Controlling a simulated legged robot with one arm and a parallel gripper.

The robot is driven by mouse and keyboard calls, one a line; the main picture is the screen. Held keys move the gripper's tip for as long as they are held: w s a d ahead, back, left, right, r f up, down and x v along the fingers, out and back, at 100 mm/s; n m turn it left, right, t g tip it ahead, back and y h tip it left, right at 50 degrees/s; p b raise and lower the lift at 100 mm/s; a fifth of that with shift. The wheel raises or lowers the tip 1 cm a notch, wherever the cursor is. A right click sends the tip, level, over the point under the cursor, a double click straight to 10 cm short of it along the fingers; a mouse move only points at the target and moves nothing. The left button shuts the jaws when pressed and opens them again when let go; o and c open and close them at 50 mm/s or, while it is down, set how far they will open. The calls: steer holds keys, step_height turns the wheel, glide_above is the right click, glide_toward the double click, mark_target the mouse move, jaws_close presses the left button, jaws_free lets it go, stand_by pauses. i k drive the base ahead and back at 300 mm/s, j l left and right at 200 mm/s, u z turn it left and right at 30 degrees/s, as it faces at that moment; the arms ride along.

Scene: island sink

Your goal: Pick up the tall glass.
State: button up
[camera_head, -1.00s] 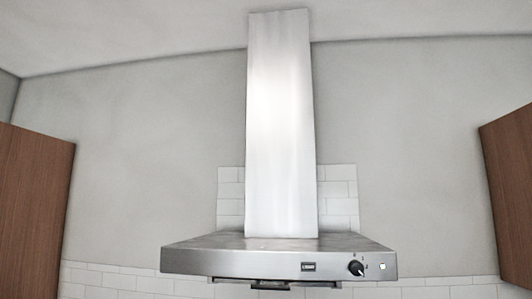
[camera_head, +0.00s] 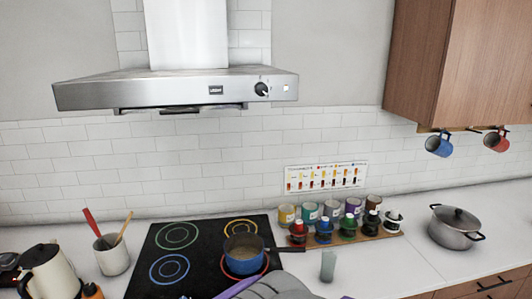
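A small, upright, grey-green vessel (camera_head: 328,266), which looks like the tall glass, stands on the white counter right of the stovetop. It is alone at the counter's front part, with clear space around it.
A blue pot (camera_head: 243,255) sits on the black stovetop (camera_head: 205,232). Several jars and bottles stand on a wooden rack (camera_head: 372,236) behind the glass. A utensil crock (camera_head: 112,258) and kettle (camera_head: 45,272) are at left.

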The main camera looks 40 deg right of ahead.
mark_target(329, 257)
steer(key=z, duration=1.75)
